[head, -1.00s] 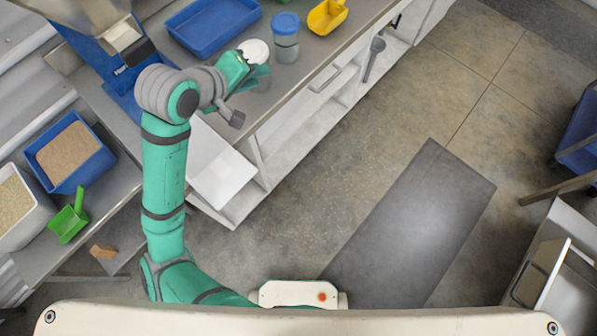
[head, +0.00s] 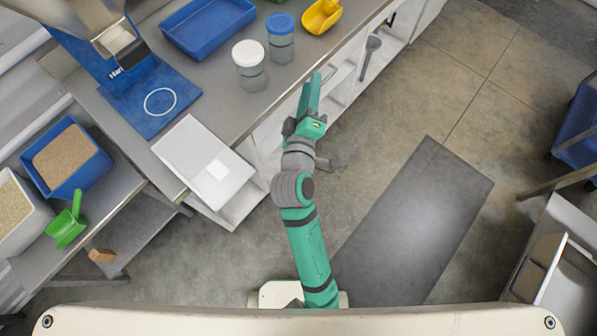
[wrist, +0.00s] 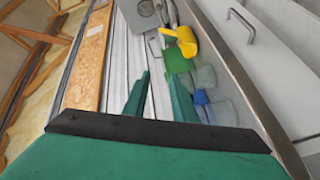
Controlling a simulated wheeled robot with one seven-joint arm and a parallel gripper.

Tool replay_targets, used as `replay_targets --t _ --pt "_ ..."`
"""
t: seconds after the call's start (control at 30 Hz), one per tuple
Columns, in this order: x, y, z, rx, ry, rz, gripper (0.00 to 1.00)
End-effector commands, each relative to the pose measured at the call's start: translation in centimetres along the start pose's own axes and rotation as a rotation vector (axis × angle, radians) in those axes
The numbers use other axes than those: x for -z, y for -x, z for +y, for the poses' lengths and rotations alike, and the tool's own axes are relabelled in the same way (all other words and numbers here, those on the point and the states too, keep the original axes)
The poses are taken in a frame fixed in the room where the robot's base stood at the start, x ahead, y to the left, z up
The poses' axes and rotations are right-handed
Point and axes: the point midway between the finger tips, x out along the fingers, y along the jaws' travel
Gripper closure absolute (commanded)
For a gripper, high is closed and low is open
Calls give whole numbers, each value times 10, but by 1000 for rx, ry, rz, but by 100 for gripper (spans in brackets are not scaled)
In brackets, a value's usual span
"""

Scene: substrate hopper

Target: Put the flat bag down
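My gripper (head: 314,80) is in the air beside the counter's front edge, to the right of the jars in the head view. In the wrist view its two green fingers (wrist: 160,90) stand apart, and I see nothing held between them. A pale flat rectangle (head: 184,148) with a small white square on it lies at the near corner of the counter. I cannot tell whether it is the flat bag. No other thing in view is clearly a flat bag.
A white-lidded jar (head: 250,72) and a blue-lidded jar (head: 281,42) stand on the counter (head: 225,105). Near them are a blue tray (head: 205,28) and a yellow scoop (head: 321,16).

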Motion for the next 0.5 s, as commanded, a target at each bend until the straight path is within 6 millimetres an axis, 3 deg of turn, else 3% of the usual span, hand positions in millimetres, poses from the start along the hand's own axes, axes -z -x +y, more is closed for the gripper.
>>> replay_targets --t 0.03,0.27,0.5 --pt "-14 12 -11 25 -7 12 75" --pt "-52 76 -57 146 -141 73 75" --pt "-80 162 -95 264 -376 69 75"
